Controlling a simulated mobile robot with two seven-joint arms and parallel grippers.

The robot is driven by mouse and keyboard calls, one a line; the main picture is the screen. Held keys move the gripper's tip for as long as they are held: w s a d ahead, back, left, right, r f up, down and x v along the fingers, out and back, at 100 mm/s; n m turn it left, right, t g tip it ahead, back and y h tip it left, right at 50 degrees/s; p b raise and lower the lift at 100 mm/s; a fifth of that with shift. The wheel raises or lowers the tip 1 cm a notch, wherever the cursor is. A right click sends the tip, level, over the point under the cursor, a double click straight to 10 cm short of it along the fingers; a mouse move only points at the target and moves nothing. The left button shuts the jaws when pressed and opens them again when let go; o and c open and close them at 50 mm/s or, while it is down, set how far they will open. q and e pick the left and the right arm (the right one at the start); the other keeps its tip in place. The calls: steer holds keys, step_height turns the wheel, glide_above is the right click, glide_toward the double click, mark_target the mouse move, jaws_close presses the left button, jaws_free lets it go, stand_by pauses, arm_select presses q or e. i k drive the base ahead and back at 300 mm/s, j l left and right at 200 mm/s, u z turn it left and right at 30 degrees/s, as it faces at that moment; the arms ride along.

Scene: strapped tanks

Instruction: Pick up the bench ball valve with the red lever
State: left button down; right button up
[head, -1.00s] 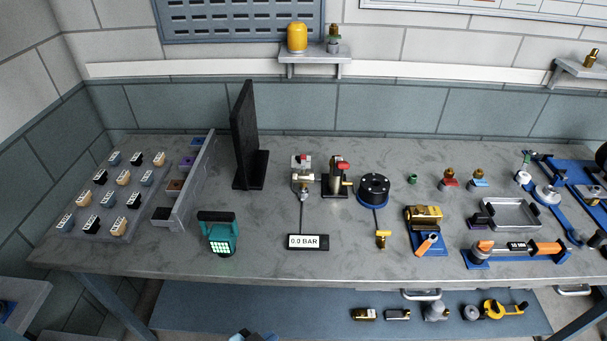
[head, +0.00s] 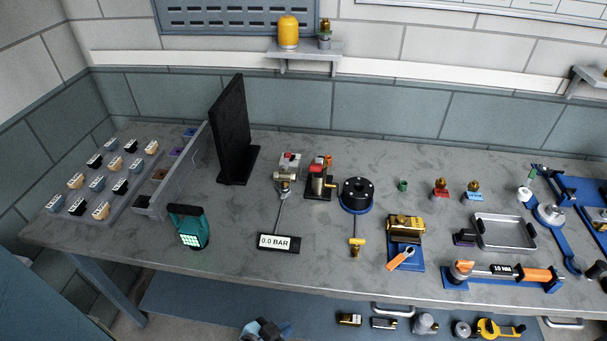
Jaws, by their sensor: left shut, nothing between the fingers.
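Two small valve-like fittings stand side by side at the back middle of the bench. The left one is a silver and brass fitting (head: 285,178) with a white and red top, joined by a thin line to a "0.0 BAR" readout (head: 278,243). The right one is a brass body (head: 319,182) on a dark base, with a red part on top that looks like a lever. I cannot tell for sure which is the ball valve. My left gripper (head: 266,330) is shut and empty at the bottom edge, well in front of and below both. My right gripper is not in view.
A black upright panel (head: 232,130) stands left of the fittings. A round black part (head: 357,194) is close on their right. The grey bench (head: 330,270) is clear in front of the readout. A lower shelf (head: 210,302) holds several fittings.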

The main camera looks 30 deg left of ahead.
mark_target(285, 176)
steer(key=i+l+u, duration=0.1)
steer(key=u, duration=0.25)
steer(key=l+u, duration=0.35)
steer(key=i+l+u, duration=0.1)
steer(key=u, duration=0.25)
